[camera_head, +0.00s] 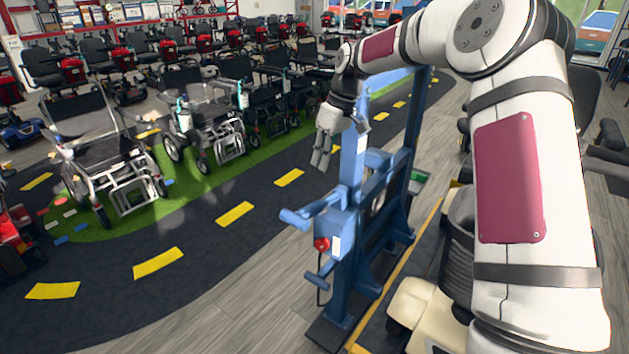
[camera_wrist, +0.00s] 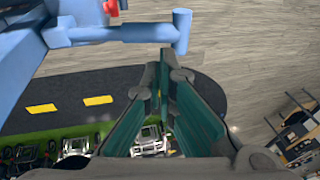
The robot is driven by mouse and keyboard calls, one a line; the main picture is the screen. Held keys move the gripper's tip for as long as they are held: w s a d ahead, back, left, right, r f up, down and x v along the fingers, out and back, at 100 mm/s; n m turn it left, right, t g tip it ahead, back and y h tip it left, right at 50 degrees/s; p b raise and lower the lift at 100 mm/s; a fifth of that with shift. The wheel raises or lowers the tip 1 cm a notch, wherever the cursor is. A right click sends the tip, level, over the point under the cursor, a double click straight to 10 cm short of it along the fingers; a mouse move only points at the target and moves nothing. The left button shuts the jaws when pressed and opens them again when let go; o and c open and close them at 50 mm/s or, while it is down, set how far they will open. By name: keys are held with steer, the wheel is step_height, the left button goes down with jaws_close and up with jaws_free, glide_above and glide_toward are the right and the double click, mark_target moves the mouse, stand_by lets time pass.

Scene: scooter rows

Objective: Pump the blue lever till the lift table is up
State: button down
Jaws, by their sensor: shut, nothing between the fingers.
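The blue lever (camera_head: 312,211) juts to the left from a blue steel lift frame (camera_head: 352,180) in the head view, with a round crosswise grip at its free end. It stands out roughly level. In the wrist view the lever (camera_wrist: 120,34) runs across the top, and its grip (camera_wrist: 182,31) lies just beyond my fingertips. My gripper (camera_head: 321,160) is above the lever and apart from it, with its fingers pointing down. In the wrist view my gripper (camera_wrist: 165,70) has its fingers close together and holds nothing. I cannot tell which part is the lift table.
A red knob (camera_head: 321,244) sits on the frame below the lever, with another blue handle (camera_head: 318,281) lower down. Wheelchairs (camera_head: 105,165) and scooters stand in rows at the left. A dark track with yellow dashes (camera_head: 235,214) crosses the floor; the floor left of the frame is clear.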

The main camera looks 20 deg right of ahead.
mark_target(305, 210)
steer(key=p+x, duration=0.1)
steer(key=x, duration=1.2)
steer(key=shift+a+f+p, duration=0.1)
steer(key=shift+p, duration=0.2)
steer(key=shift+s+a+f+t+h, duration=0.2)
steer(key=shift+a+f+t+h, duration=0.15)
steer(key=shift+f, duration=0.45)
step_height(305, 210, down, 10)
steer(key=t+h+b, duration=0.1)
steer(key=h+b, duration=0.1)
steer(key=shift+s+a+b, duration=0.4)
steer(key=shift+a, duration=0.05)
steer(key=shift+s+f+t, duration=0.1)
steer(key=shift+s+t, duration=0.05)
steer(key=shift+t, duration=0.1)
steer(key=shift+h, duration=0.25)
steer(key=v, duration=0.5)
steer(key=a+p+v, duration=0.1)
steer(key=v, duration=0.3)
steer(key=s+v, duration=0.1)
steer(key=v, duration=0.4)
steer(key=shift+a+p, duration=0.35)
